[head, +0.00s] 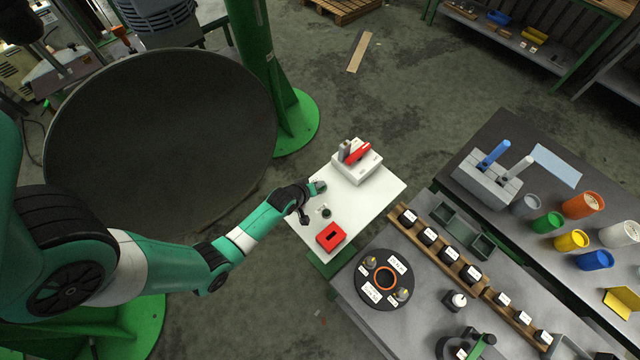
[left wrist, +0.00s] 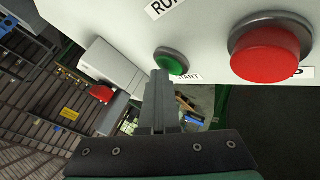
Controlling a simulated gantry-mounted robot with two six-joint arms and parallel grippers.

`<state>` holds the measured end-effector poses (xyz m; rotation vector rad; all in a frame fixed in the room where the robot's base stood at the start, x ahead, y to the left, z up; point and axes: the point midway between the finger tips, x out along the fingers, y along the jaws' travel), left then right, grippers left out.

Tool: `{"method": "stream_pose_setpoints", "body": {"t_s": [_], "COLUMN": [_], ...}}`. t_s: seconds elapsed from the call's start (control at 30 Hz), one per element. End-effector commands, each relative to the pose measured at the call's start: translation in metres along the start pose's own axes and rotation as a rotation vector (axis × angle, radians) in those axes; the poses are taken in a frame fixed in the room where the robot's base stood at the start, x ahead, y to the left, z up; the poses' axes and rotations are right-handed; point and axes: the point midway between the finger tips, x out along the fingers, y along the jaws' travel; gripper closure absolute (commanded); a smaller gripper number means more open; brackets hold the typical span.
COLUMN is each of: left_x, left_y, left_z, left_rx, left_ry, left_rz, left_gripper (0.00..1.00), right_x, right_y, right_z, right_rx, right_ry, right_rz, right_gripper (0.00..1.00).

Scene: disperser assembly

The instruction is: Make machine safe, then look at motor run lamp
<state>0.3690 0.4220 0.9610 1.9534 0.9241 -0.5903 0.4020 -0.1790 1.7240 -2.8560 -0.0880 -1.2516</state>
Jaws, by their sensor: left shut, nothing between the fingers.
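My left gripper (head: 305,216) is over the left side of the white panel table. In the left wrist view its fingers (left wrist: 160,78) are shut and empty, with their tips just below the green START button (left wrist: 171,62); I cannot tell if they touch. A large red button (left wrist: 268,50) sits to the right, its label mostly hidden. A label starting "RU" (left wrist: 168,5) is cut off at the top edge, and no lamp shows beside it. In the head view a white box with a red lever (head: 358,153) stands at the panel's back. My right gripper is not seen.
To the right, a grey bench carries a round black plate (head: 366,292) and a rack of black blocks (head: 450,252). A large dark disc (head: 160,150) stands left.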

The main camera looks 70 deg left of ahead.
Motion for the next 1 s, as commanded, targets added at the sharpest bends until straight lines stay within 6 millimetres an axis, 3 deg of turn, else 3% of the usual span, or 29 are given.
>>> {"method": "stream_pose_setpoints", "body": {"t_s": [0.6,1.0], "left_x": [-0.018,-0.019], "left_y": [0.012,0.013], "left_z": [-0.011,-0.013], "left_rx": [0.000,0.000], "left_ry": [-0.002,-0.001], "left_rz": [-0.002,-0.001], "left_gripper": [1.00,1.00], "right_x": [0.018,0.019], "right_y": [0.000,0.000], "right_z": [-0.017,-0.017], "right_rx": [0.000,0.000], "right_ry": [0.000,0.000], "right_rz": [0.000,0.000], "right_gripper": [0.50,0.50]}}
